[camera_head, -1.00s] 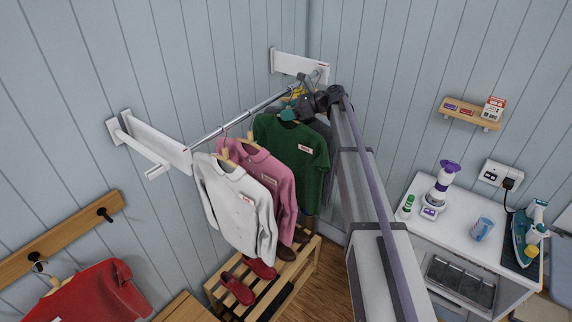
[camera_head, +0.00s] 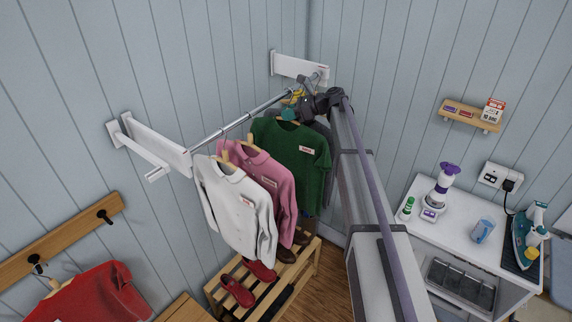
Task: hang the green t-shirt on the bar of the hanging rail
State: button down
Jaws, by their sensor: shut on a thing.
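The green t-shirt (camera_head: 298,152) hangs upright on its hanger in front of my arm, below the far half of the bar. My gripper (camera_head: 292,112) is at the top of its hanger, close to the bar, and is shut on it. The bar (camera_head: 232,126) of the hanging rail runs from the white bracket (camera_head: 150,142) at left to the white bracket (camera_head: 298,68) in the corner. I cannot tell whether the hook of the green t-shirt's hanger is over the bar; my gripper and wrist hide it.
A pink shirt (camera_head: 268,178) and a white shirt (camera_head: 238,212) hang on the bar left of the green one. A grey garment is partly hidden behind it. A wooden rack (camera_head: 216,292) with shoes stands below. A red shirt (camera_head: 98,294) hangs at lower left.

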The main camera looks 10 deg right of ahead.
jog(key=shift+s+d+r+p, duration=0.15)
jog(key=shift+r+p, duration=0.7)
jog(key=shift+r, duration=0.05)
jog(key=shift+s+d+r+p, duration=0.15)
jog(key=shift+r+p, duration=0.7)
jog(key=shift+r, duration=0.05)
jog(key=shift+s+d, duration=0.1)
jog(key=shift+s, duration=0.05)
jog(key=shift+s+d, duration=2.3)
jog(key=shift+s, duration=0.1)
